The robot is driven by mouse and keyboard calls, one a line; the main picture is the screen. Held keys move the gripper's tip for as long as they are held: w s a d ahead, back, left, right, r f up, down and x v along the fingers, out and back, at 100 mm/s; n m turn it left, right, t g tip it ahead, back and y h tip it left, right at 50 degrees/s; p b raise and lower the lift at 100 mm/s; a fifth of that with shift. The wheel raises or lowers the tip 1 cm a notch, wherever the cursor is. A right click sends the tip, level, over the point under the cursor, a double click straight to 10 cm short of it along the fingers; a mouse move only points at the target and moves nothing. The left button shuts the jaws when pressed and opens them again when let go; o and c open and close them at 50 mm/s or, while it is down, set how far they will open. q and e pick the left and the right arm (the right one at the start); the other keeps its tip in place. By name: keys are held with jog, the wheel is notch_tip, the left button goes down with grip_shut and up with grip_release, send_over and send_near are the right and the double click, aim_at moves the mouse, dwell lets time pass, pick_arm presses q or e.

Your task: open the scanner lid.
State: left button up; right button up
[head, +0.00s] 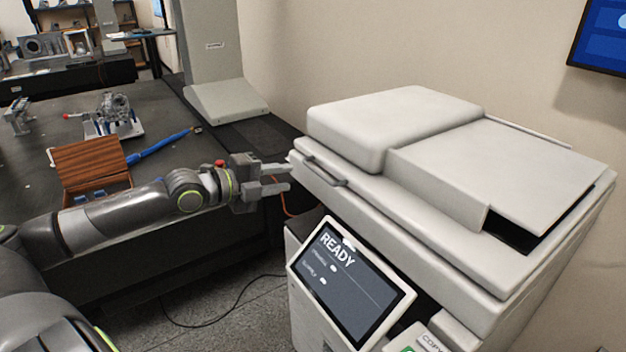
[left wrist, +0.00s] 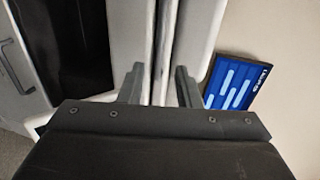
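The scanner lid (head: 430,185) is the white top of the scanner and lies flat and shut on its body (head: 470,285). A grey handle (head: 325,171) sits on the lid's front edge near its left end. My left gripper (head: 289,177) is at the left end of the lid, just left of the handle. Its two fingers are apart. In the left wrist view my left gripper (left wrist: 160,85) is open, with white edges of the scanner (left wrist: 157,50) showing between and beyond the fingers. I cannot tell whether it touches them. My right gripper is not in view.
A tilted screen (head: 350,285) reading READY is on the scanner's front. A black table (head: 160,235) at the left holds a wooden box (head: 90,160) and a metal part (head: 112,112). A wall stands behind the scanner, with a blue monitor (head: 600,38).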

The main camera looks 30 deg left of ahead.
aim_at(317, 172)
pick_arm(q)
jog(key=x, duration=0.4)
jog(key=shift+r+p, duration=0.15)
jog(key=shift+p, duration=0.2)
jog(key=shift+p+x, duration=0.5)
jog(key=shift+x, duration=1.95)
jog(key=shift+c, duration=0.3)
grip_shut()
